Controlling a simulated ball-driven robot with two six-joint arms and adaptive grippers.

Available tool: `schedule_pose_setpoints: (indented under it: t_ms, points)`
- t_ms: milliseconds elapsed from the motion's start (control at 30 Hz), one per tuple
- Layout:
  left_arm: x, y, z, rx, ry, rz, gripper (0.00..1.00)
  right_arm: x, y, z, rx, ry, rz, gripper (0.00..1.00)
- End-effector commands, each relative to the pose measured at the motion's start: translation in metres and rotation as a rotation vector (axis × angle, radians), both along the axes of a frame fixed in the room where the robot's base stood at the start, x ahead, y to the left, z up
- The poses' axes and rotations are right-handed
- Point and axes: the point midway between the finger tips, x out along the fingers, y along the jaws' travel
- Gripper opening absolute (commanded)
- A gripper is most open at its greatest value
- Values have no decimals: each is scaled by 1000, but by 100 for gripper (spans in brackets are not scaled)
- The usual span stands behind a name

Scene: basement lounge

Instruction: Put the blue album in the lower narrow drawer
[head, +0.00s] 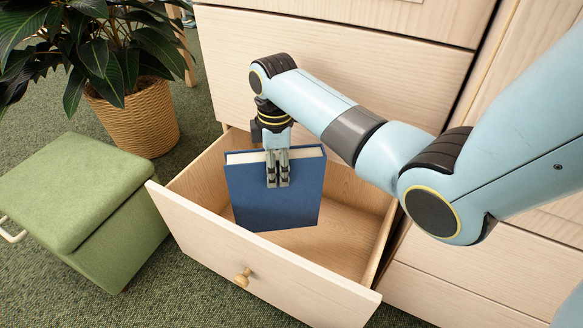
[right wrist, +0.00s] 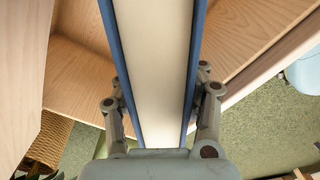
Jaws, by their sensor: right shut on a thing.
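The blue album (head: 270,205) is upright in the head view, its white page edges facing up. My right gripper (head: 278,182) is shut on it from above, one finger pair on the near cover. The right wrist view shows the album (right wrist: 155,60) between the two fingers, which press on its covers. The album hangs within the opening of the pulled-out lower drawer (head: 250,255). I cannot tell whether its lower edge touches the drawer floor. The drawer has a round wooden knob (head: 242,278) and looks otherwise empty. My left gripper is not in view.
A green padded stool (head: 75,190) stands left of the drawer. A plant in a woven basket (head: 135,118) is behind it. The cabinet's upper drawer front (head: 350,60) is closed above, and more closed fronts (head: 470,285) are at the right. Bare drawer floor shows right of the album.

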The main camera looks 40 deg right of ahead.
Motion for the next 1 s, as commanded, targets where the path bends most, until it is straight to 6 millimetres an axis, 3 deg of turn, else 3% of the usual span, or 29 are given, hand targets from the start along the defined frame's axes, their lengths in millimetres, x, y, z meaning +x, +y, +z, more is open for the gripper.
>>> schedule_pose_setpoints:
  t_ms: [33, 267, 500, 667, 767, 1000]
  points:
    - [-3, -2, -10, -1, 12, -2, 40, -3, -2, -24, -6, 9, 38, 0]
    - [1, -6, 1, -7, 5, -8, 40, -4, -7, -47, -20, 4, 141, 0]
    - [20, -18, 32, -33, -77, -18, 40, -4, -8, -90, -21, 6, 148, 0]
    - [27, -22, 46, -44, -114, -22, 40, -3, -8, -102, -22, 2, 147, 0]
    - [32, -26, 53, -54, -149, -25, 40, -5, -7, -120, -22, 6, 147, 0]
    - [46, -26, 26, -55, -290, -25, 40, -4, -7, -137, -22, 2, 146, 0]
